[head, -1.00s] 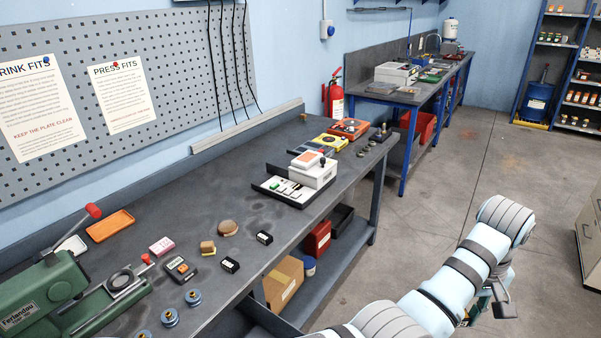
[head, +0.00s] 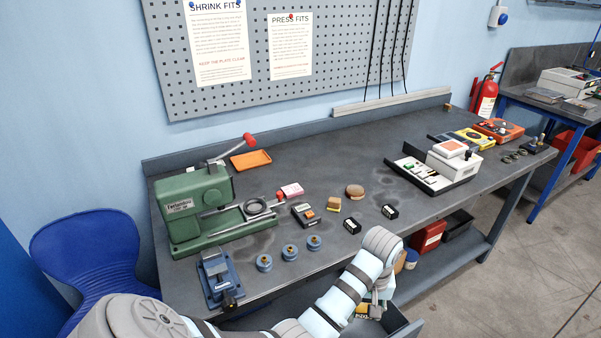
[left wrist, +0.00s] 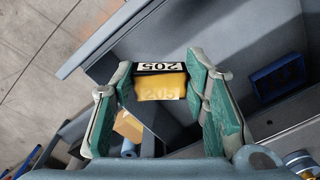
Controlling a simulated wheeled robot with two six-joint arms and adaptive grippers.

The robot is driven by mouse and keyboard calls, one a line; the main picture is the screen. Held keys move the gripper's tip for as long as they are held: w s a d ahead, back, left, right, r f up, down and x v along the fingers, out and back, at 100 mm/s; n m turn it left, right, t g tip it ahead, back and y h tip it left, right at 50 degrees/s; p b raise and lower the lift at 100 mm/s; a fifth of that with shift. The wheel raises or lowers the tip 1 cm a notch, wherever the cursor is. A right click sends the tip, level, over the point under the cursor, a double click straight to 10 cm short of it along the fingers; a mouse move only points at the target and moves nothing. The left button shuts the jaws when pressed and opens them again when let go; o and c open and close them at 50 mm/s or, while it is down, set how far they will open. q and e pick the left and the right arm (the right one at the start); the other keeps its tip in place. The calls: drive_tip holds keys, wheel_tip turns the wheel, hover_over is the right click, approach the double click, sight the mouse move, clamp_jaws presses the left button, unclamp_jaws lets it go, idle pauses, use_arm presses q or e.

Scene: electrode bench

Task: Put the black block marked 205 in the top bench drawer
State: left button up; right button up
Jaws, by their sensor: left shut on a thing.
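In the left wrist view, the black block marked 205 (left wrist: 160,68) has a white number label on one side and a yellow face also reading 205. My left gripper (left wrist: 160,82) is shut on it, with green pads on both sides. In the head view, my left gripper (head: 374,306) is in front of the bench, and the block's yellow part (head: 361,309) shows below it. The top bench drawer (head: 404,328) is pulled out beside and below the gripper. The block's exact height over the drawer is hard to tell. My right gripper is not in view.
On the bench (head: 310,170) stand a green press (head: 195,205), a blue vise (head: 217,278), two small black labelled blocks (head: 351,226) and a white device (head: 453,160). A blue item (left wrist: 278,78) shows in the left wrist view. A blue chair (head: 85,250) is at left.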

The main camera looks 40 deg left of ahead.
use_arm(q)
drive_tip(key=s+a+f+m+b, duration=0.1)
drive_tip(key=s+a+f+m, duration=0.1)
drive_tip(key=s+a+f, duration=0.5)
drive_tip(key=f+b, duration=0.2)
drive_tip(key=f, duration=0.4)
drive_tip(key=f+b, duration=0.3)
drive_tip(key=f, duration=0.3)
drive_tip(key=s+d+f+b, duration=0.1)
drive_tip(key=f+b, duration=0.2)
drive_tip(key=f, duration=0.3)
drive_tip(key=shift+d+f, duration=0.1)
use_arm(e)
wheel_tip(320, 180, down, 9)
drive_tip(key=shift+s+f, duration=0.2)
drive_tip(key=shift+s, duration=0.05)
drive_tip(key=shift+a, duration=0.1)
use_arm(q)
drive_tip(key=o, duration=1.4)
wheel_tip(320, 180, up, 12)
drive_tip(key=p, duration=0.5)
drive_tip(key=shift+r, duration=0.2)
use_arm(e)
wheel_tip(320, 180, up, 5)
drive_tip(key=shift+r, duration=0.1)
